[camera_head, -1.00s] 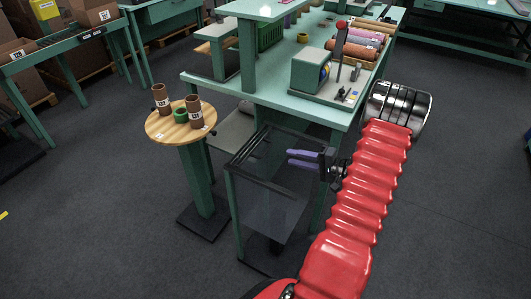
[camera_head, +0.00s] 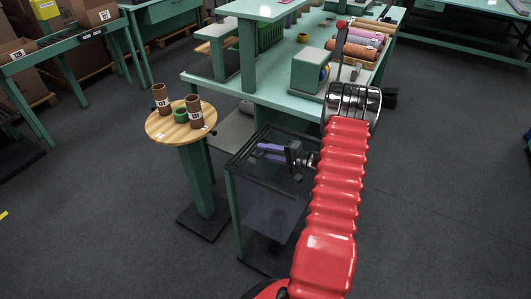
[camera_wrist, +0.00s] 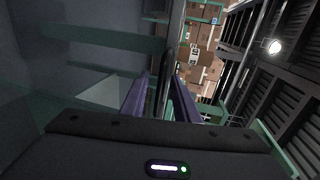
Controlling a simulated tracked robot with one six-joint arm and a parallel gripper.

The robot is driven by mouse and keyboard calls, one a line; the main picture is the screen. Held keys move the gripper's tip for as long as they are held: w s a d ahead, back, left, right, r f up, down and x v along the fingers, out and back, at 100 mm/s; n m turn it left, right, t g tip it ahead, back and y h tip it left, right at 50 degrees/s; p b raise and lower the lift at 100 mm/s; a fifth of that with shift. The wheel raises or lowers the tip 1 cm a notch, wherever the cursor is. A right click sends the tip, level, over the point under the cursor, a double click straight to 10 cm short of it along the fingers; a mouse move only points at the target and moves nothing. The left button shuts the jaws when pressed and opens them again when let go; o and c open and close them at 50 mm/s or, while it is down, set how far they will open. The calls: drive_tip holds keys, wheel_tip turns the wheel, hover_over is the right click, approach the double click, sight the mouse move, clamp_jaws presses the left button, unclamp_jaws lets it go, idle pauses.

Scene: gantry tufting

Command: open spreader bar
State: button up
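My gripper (camera_head: 262,152) has two purple fingers, set apart, over the top of a clear-walled dark stand (camera_head: 233,205). In the wrist view the fingers (camera_wrist: 160,100) lie on either side of a slim dark bar (camera_wrist: 168,60) that runs up the picture. This may be the spreader bar; I cannot tell for sure. I see no clear grip on it, and whether a finger touches it cannot be told. In the head view the bar is not distinct among the stand's dark top rails (camera_head: 290,135), and my arm hides the stand's right side.
A round wooden table (camera_head: 165,129) with brown tubes (camera_head: 195,112) and a green ring (camera_head: 180,115) stands left of the stand. A long green workbench (camera_head: 290,92) with a boxy device and rolls is behind. The grey floor at the right is clear.

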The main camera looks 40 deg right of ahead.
drive_tip(key=shift+c, duration=0.3)
clamp_jaws()
idle(0.3)
